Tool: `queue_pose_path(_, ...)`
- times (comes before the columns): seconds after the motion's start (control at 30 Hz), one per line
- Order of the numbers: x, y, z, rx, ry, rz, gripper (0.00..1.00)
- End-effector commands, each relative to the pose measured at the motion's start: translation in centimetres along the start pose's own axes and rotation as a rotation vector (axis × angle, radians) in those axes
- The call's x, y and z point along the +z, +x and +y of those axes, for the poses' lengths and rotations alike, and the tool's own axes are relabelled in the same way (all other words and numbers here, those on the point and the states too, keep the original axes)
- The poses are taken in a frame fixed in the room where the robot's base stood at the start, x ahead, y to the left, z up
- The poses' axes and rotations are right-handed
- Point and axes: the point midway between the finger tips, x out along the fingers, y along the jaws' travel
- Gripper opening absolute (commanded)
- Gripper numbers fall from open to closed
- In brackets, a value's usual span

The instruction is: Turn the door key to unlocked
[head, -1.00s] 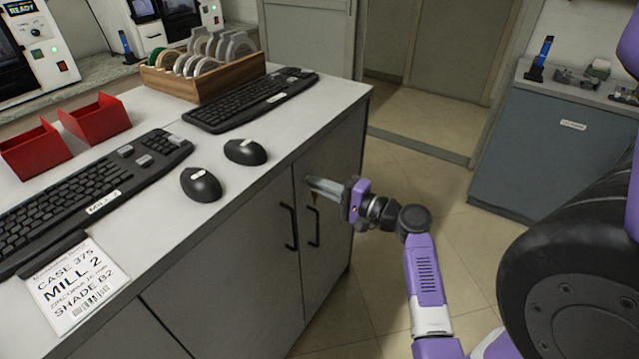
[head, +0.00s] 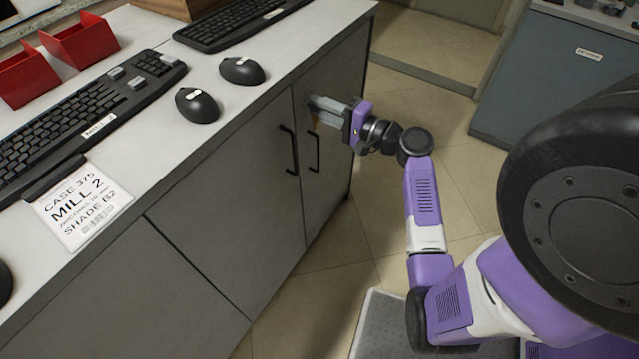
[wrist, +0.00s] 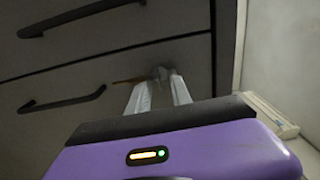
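My gripper (head: 313,108) is at the front of the grey cabinet, at the upper part of the narrow right-hand door (head: 334,74), above its black handle (head: 314,152). In the wrist view my two pale fingers (wrist: 162,80) reach to the door face with a narrow gap between them. The door key (wrist: 160,72) shows as a small grey piece at the fingertips, mostly hidden by them. A brown tag (wrist: 128,79) hangs beside it. I cannot tell whether the fingers touch the key or which way it is turned.
The worktop above holds keyboards (head: 84,118), two black mice (head: 197,105), red trays (head: 80,38) and a paper label (head: 79,203). A second black handle (head: 289,149) is left of the door seam. Tiled floor (head: 385,222) lies open right of the cabinet.

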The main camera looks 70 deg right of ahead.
Motion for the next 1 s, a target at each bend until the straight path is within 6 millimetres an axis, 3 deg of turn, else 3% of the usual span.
queue_pose_path(0.17,0.00,-0.01,0.55,-0.001,-0.170,0.000,0.25)
queue_pose_path(1.0,0.15,-0.05,0.08,0.000,-1.348,0.002,0.25)
